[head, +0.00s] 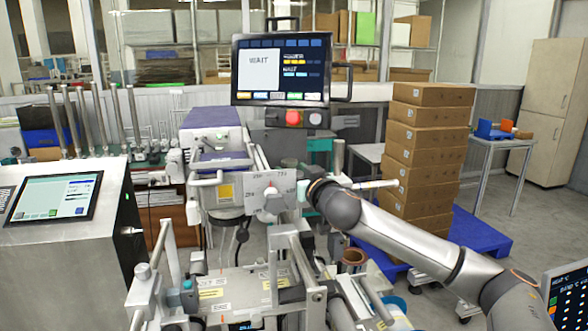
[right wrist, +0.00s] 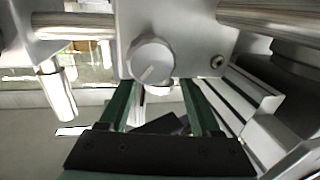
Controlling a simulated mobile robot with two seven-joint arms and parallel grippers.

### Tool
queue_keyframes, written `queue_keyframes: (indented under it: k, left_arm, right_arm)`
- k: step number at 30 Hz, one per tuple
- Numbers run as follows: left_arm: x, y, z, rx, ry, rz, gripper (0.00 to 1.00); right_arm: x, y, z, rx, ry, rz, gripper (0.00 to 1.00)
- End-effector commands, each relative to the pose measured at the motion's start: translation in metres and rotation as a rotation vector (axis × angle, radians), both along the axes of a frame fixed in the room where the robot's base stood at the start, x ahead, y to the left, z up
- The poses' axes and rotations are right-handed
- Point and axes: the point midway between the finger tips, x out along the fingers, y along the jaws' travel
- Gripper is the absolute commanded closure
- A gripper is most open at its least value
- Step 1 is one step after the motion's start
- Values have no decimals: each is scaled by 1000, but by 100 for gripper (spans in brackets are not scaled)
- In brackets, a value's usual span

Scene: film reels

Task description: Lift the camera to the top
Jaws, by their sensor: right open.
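A grey plate (head: 268,207) with a round knob (head: 271,205) and printed marks around it is on the machine in the middle of the head view. The knob also shows in the right wrist view (right wrist: 151,60), with a line across its face. My right gripper (head: 302,191) is just right of the plate, with nothing in its jaws. In the right wrist view its two green fingers (right wrist: 157,92) are apart, with their tips near the lower sides of the knob; contact cannot be told. I cannot tell which machine part is the camera. My left gripper is out of view.
A purple-topped unit (head: 212,131) stands behind the plate. A screen (head: 281,70) hangs above it. Metal rods and rollers (head: 238,291) fill the front. A stack of cartons (head: 424,150) on a blue pallet (head: 476,237) stands right, behind my arm. A console (head: 54,201) stands left.

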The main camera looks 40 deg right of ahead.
Motion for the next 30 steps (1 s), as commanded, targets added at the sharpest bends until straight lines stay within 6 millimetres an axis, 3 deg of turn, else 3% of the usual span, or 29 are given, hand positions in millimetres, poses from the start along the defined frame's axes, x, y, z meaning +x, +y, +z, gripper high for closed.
queue_keyframes:
  k: [6, 23, 30]
  left_arm:
    - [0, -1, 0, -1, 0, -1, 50]
    - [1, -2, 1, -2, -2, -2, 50]
    - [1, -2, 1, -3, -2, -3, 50]
  right_arm:
    - [0, 0, 0, 0, 0, 0, 36]
    - [0, 0, 0, 0, 0, 0, 98]
    - [0, 0, 0, 0, 0, 0, 100]
